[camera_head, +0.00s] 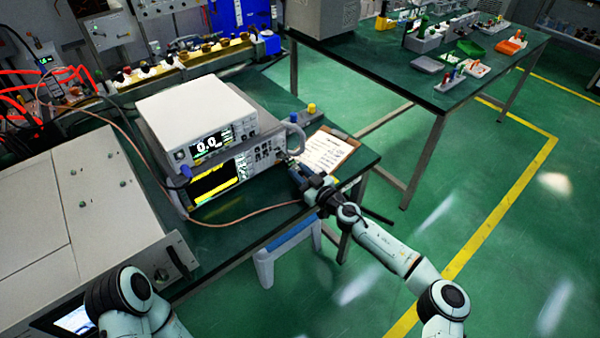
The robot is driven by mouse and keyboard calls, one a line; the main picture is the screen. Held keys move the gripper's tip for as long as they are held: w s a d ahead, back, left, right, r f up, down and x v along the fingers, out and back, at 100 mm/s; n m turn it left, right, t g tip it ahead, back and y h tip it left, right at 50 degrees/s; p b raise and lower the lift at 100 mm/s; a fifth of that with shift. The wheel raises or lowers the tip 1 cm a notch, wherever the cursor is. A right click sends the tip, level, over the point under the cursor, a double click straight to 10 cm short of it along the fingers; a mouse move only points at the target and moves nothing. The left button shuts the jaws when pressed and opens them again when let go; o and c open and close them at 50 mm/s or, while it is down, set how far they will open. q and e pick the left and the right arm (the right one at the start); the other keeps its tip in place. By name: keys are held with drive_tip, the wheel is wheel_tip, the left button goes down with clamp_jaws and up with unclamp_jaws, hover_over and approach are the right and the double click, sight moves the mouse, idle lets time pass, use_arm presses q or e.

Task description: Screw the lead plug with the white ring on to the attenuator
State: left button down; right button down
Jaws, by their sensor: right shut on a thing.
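My right gripper (293,168) is shut at the right end of the stacked instruments, close to the lower one's front panel. A copper-coloured lead (245,216) runs along the bench front up to this gripper. The lead plug in its jaws is mostly hidden by the fingers, and its white ring cannot be made out. A small dark fitting at the panel's right end (281,155), possibly the attenuator, lies just beyond the fingertips. Whether plug and fitting touch cannot be told. My left arm shows at the bottom left, its gripper out of view.
A white instrument (195,118) with a lit display sits on a lower one with a yellow-and-black screen (217,182). A clipboard (326,152) lies right of them, by blue and yellow knobs. A large grey cabinet (70,215) fills the left. Floor to the right is clear.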

drive_tip(key=shift+r+m+p, duration=0.1)
drive_tip(key=shift+m+p, duration=1.1)
drive_tip(key=shift+p, duration=0.25)
drive_tip(key=shift+m+p, duration=1.85)
drive_tip(key=shift+m, duration=0.35)
drive_tip(key=c, duration=0.9)
unclamp_jaws()
drive_tip(key=v, duration=1.3)
drive_tip(key=shift+s+d, duration=0.2)
